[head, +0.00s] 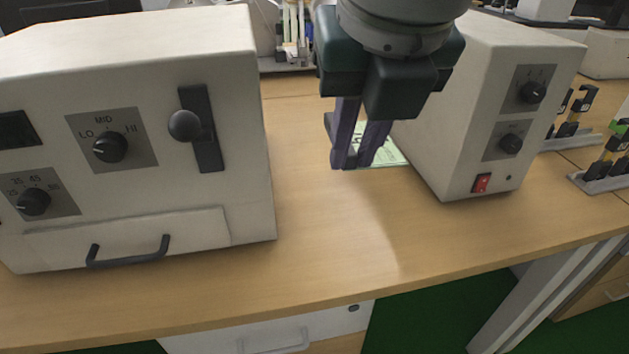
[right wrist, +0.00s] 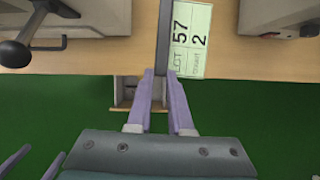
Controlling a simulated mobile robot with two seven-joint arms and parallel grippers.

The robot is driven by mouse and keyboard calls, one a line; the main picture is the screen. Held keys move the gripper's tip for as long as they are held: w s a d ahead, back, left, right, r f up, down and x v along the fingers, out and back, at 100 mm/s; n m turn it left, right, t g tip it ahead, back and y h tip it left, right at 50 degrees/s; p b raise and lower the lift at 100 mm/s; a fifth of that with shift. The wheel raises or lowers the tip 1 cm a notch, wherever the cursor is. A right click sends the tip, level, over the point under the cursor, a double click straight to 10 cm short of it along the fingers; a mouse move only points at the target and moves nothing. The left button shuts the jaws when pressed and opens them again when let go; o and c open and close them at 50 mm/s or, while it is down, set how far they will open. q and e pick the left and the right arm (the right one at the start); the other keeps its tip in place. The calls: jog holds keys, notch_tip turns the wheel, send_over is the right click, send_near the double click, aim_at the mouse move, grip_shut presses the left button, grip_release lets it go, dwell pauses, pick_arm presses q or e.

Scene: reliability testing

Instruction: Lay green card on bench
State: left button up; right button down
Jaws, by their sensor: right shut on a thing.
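The green card (head: 390,151) shows behind my right gripper's fingers in the head view. In the right wrist view the card (right wrist: 191,40) carries printed "LOT", "57" and "2", with a dark bar along its left edge. My right gripper (head: 353,163) points down and is shut on the card by this bar; its fingers (right wrist: 160,74) hide part of it. Whether the card touches the bench (head: 330,225) is hard to tell. My left gripper (right wrist: 32,155) shows only as two spread purple fingers at the lower left of the wrist view, apart and empty.
A white instrument with knobs and a lever (head: 130,130) stands left on the bench. Another instrument with a red switch (head: 470,110) stands right. Bare wood lies between them. Racks (head: 605,170) stand far right. A drawer (head: 270,330) sits below the front edge.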

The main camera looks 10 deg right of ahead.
jog(key=shift+f, duration=0.4)
jog(key=b, duration=0.4)
send_over(336, 281)
jog(key=s, duration=0.2)
jog(key=shift+n, duration=0.3)
notch_tip(336, 281, down, 14)
jog(key=shift+w+f, duration=0.15)
notch_tip(336, 281, down, 5)
jog(key=shift+f+b, duration=0.1)
jog(key=shift+b, duration=0.75)
jog(key=c, duration=0.8)
grip_release()
